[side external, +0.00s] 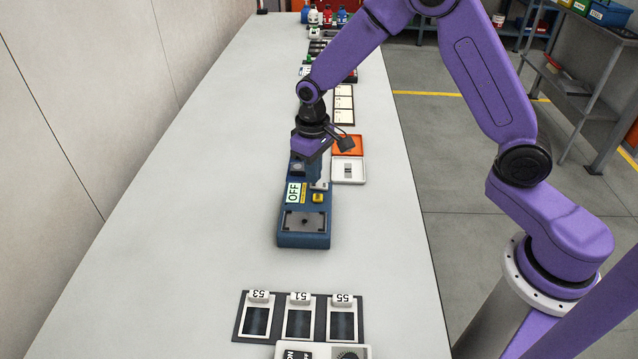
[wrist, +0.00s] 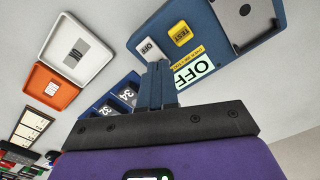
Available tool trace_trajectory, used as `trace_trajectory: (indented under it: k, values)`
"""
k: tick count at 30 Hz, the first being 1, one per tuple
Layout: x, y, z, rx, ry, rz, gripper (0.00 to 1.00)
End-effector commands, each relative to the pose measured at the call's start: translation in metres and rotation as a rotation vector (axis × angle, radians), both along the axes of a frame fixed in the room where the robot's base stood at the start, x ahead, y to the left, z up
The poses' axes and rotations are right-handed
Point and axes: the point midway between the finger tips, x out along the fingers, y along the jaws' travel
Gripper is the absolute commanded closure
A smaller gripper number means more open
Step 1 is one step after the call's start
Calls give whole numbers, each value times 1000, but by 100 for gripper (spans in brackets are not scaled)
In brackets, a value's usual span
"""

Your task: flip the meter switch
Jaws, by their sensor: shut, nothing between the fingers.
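The blue meter (side external: 304,240) lies on the bench with a grey plate at its near end. It also shows in the wrist view (wrist: 209,30). It bears a yellow TEST button (wrist: 180,33), a large OFF label (wrist: 192,73) and a small whitish switch marked OFF (wrist: 150,49). My gripper (wrist: 158,64) is shut and empty, its fingertips close beside the switch in the wrist view. I cannot tell whether they touch it. In the side view my gripper (side external: 318,183) is low over the meter's middle and hides part of it.
A dark panel with frames marked 53, 51 and 55 (side external: 271,322) lies nearer. A row of other items runs to the far end. The bench is clear on the left.

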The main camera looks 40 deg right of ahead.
Motion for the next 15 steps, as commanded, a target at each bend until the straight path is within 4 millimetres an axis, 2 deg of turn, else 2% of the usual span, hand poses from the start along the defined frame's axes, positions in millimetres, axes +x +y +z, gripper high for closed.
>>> trace_trajectory:
  k: [15]
  values:
    - [0, 0, -7, 0, 0, 0, 100]
